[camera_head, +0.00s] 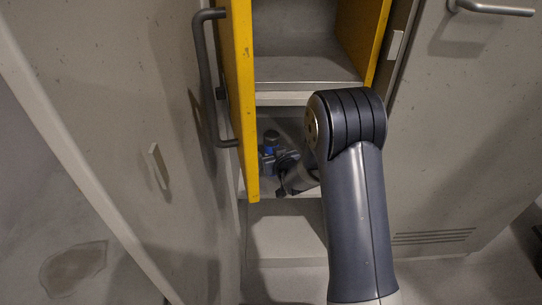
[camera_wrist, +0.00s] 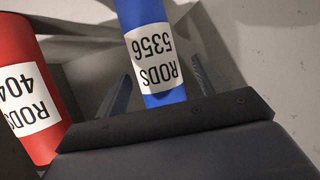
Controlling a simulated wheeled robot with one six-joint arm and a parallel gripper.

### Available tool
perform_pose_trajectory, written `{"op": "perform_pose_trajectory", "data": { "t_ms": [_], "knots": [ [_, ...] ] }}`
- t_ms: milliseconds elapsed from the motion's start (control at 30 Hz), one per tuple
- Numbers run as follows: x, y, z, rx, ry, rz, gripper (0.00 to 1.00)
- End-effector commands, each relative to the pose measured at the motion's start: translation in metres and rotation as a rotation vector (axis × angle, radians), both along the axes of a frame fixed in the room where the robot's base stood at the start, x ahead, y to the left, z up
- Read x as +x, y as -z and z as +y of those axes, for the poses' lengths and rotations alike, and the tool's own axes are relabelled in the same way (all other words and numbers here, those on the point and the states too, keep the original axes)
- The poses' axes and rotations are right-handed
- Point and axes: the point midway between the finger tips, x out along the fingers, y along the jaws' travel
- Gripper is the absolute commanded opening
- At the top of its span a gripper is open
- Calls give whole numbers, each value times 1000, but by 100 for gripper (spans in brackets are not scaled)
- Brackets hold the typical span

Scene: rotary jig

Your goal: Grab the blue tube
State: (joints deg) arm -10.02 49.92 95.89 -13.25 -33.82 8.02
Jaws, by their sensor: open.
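The blue tube (camera_wrist: 150,48) has a white label reading RODS 5356, upside down in the wrist view. My gripper (camera_wrist: 160,72) is open, with one finger on each side of the tube and a visible gap to each. The tube's lower end is hidden behind the gripper body. In the head view, my gripper (camera_head: 275,161) is inside the lower part of the cabinet, small and dark. A bluish shape there looks like the tube, but it is too small to tell clearly.
A red tube (camera_wrist: 36,85) with a RODS label stands left of the gripper, close to it. A yellow-edged cabinet door (camera_head: 241,90) stands open on the left, with a grey handle (camera_head: 207,80). A shelf (camera_head: 300,70) lies above the gripper.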

Motion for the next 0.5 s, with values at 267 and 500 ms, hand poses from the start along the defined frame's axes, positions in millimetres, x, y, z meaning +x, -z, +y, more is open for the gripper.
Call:
{"op": "perform_pose_trajectory", "data": {
  "t_ms": [267,500],
  "knots": [
    [15,6,5,0,0,0,68],
    [14,6,5,0,0,0,61]
  ]
}}
